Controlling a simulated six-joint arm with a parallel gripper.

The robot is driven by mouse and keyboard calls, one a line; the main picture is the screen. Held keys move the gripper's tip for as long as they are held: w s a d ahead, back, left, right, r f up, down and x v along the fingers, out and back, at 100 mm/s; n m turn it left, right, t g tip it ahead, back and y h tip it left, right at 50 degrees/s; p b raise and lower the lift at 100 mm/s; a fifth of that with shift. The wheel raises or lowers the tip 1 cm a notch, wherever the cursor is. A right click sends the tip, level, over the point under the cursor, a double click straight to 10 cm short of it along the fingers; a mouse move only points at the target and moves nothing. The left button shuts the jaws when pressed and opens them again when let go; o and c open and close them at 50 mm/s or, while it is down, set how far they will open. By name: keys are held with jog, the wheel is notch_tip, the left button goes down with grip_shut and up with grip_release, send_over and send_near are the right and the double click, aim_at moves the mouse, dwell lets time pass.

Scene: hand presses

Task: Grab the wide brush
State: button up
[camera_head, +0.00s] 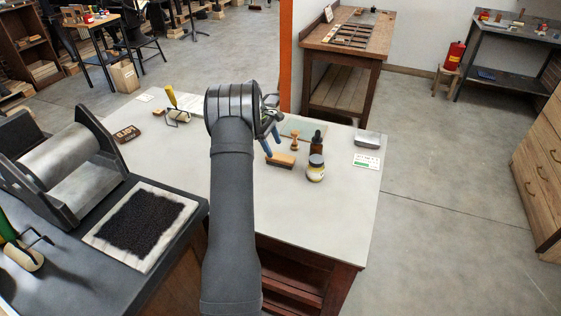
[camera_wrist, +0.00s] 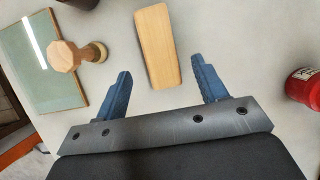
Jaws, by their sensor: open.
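The wide brush (camera_head: 281,160) appears as a flat, light wooden block lying on the pale table top, with a dark edge underneath. In the wrist view the brush (camera_wrist: 157,47) is seen from above, nearly upright in the picture. My gripper (camera_wrist: 163,70) is open and empty, with its two blue fingers spread apart. The near end of the brush shows between them, the rest reaching past the tips. In the head view my gripper (camera_head: 269,138) is just behind and left of the brush, partly hidden by my arm. The gap in height is hard to judge.
A wooden knobbed tool (camera_head: 295,142) stands close to the brush, near a greenish glass plate (camera_wrist: 42,85). A dark bottle (camera_head: 318,141) and a jar (camera_head: 316,170) stand to the right. A red container (camera_wrist: 303,87) is at the wrist view's right edge.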

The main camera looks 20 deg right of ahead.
aim_at(277, 155)
jog(key=x, duration=0.5)
jog(key=shift+a+f, duration=0.15)
jog(key=shift+a, duration=0.05)
jog(key=shift+w, duration=0.1)
jog(key=c, duration=1.1)
